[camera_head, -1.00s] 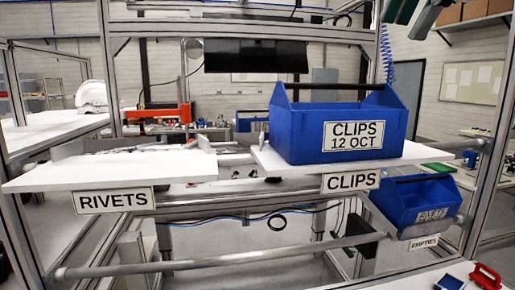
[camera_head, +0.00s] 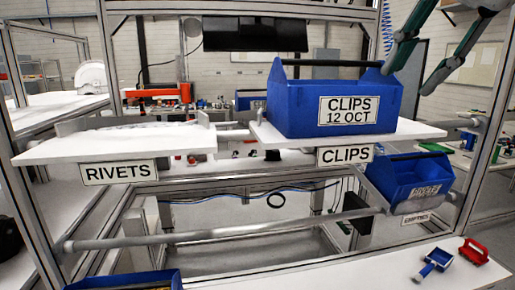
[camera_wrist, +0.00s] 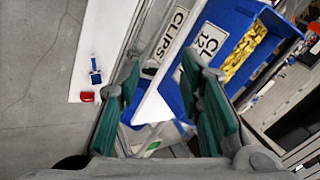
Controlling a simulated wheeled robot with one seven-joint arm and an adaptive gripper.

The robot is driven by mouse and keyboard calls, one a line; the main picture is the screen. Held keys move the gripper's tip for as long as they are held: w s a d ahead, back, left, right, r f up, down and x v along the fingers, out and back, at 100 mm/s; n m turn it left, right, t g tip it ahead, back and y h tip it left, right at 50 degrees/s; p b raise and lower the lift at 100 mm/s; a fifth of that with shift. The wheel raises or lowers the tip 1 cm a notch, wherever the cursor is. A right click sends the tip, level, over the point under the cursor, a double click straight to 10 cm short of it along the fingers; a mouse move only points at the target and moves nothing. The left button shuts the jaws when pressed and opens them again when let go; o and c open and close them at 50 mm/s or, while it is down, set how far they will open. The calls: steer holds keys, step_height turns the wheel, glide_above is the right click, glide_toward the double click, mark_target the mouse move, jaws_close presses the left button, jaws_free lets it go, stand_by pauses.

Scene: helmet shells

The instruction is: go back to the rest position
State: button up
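My gripper (camera_head: 409,79) hangs at the upper right of the head view, with its fingers apart and nothing between them. In the wrist view my gripper (camera_wrist: 160,78) also shows spread green finger pads. The blue CLIPS bin (camera_head: 292,103) stands upright on the right white shelf. One fingertip overlaps the bin's right end in the head view; I cannot tell if they touch. In the wrist view the bin (camera_wrist: 207,15) lies beyond the fingers, with yellow pieces (camera_wrist: 245,53) inside.
The left RIVETS shelf (camera_head: 60,150) carries no bin. A blue RIVETS bin (camera_head: 395,180) sits tilted on the lower EMPTIES rack. A red holder (camera_head: 473,252) and a blue one (camera_head: 433,262) lie on the front table (camera_head: 360,280). Another blue bin's edge (camera_head: 125,281) shows bottom left.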

steer(key=s+f+n, duration=0.3)
steer(key=f, duration=0.5)
steer(key=s+a+f+n+h, duration=0.1)
steer(key=s+f+n, duration=0.2)
steer(key=f, duration=0.6)
steer(key=s+f+n, duration=0.3)
steer(key=f+n, duration=0.1)
steer(key=f, duration=0.5)
steer(key=shift+s+a+f+g, duration=0.2)
steer(key=shift+s+g, duration=0.05)
steer(key=shift+g, duration=0.05)
